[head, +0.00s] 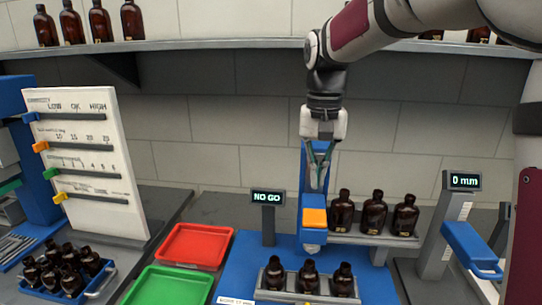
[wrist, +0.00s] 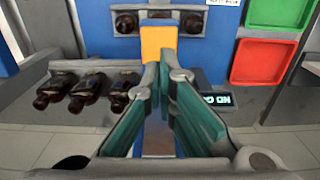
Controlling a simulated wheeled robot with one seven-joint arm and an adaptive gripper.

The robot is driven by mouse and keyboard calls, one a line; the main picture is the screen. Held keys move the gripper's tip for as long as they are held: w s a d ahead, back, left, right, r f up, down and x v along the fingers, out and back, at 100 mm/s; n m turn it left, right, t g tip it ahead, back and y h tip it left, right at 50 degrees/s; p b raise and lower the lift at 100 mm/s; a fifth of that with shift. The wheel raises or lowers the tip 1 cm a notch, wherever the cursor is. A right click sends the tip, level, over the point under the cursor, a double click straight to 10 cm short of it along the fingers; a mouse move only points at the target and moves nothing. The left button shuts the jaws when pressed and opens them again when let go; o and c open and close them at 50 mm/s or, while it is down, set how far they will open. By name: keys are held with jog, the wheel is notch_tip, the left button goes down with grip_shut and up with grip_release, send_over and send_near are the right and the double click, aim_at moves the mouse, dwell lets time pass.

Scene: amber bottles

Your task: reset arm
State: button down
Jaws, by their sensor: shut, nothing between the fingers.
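My gripper (head: 319,178) hangs pointing down above the blue gauge station, just over its orange block (head: 314,218). In the wrist view my gripper (wrist: 164,62) shows its two green-padded fingers with their tips together and nothing held between them. The tips lie near the orange block (wrist: 158,42) in that view; I cannot tell whether they touch it. My arm (head: 360,30) reaches in from the upper right.
Amber bottles stand in a front rack (head: 308,280) and on a raised rack (head: 374,214) beside the station. A "NO GO" display (head: 267,197), red tray (head: 195,246), green tray (head: 170,287), slider board (head: 85,160), "0 mm" gauge (head: 462,182) and wall shelf (head: 230,44) surround it.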

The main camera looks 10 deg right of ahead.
jog(key=s+n+t, duration=0.3)
jog(key=s+t, duration=0.2)
jog(key=s, duration=1.7)
jog(key=shift+s+f+n+t, duration=0.3)
jog(key=shift+s+f, duration=0.05)
